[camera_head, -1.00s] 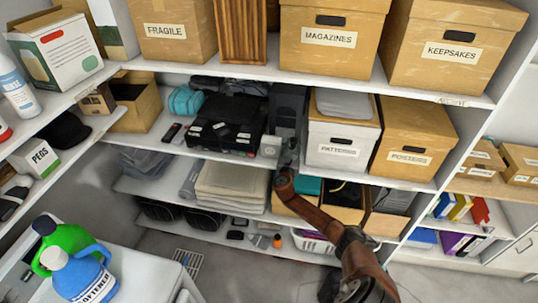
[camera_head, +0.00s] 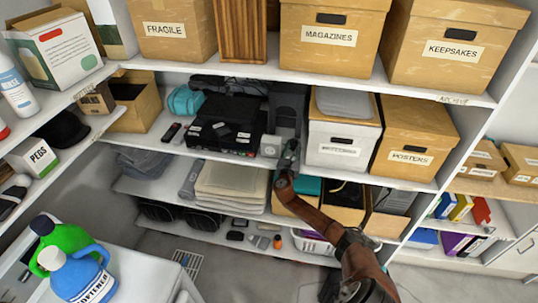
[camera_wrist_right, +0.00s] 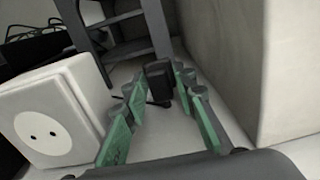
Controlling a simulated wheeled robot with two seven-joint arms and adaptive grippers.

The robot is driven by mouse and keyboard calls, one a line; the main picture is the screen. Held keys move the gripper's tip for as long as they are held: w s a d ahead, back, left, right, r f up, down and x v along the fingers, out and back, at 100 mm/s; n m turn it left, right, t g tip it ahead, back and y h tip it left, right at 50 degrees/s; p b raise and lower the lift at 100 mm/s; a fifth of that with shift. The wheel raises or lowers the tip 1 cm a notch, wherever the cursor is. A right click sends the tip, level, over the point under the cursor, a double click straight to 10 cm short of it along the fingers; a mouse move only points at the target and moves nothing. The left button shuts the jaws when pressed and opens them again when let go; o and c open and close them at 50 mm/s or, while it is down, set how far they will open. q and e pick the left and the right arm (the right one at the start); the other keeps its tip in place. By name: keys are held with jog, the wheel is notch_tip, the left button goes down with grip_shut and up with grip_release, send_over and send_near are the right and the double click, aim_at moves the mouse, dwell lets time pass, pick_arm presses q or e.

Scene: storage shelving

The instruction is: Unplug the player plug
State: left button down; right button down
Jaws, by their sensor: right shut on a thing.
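The player (camera_head: 222,125) is a black box on the middle shelf, with small dark items on top. To its right stands a white socket block (camera_head: 270,146). In the right wrist view the socket block (camera_wrist_right: 50,118) shows at the left, with two bare holes in its round face. My right gripper (camera_wrist_right: 158,84) has green-sided fingers closed on a small black plug (camera_wrist_right: 157,78). The plug is apart from the socket face, to its right. In the head view my right gripper (camera_head: 292,152) is just right of the socket block, and the plug cannot be made out. My left gripper is not in view.
The white patterns box (camera_head: 343,135) stands close on the right of my right gripper. A dark rack (camera_head: 288,108) stands behind it. Black cables (camera_wrist_right: 35,30) lie at the back left in the wrist view. The shelf above holds boxes.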

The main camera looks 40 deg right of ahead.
jog(key=shift+f+b, duration=0.35)
jog(key=shift+f, duration=0.15)
jog(key=c, duration=1.5)
grip_release()
jog(key=v, duration=1.2)
jog(key=shift+d, duration=0.1)
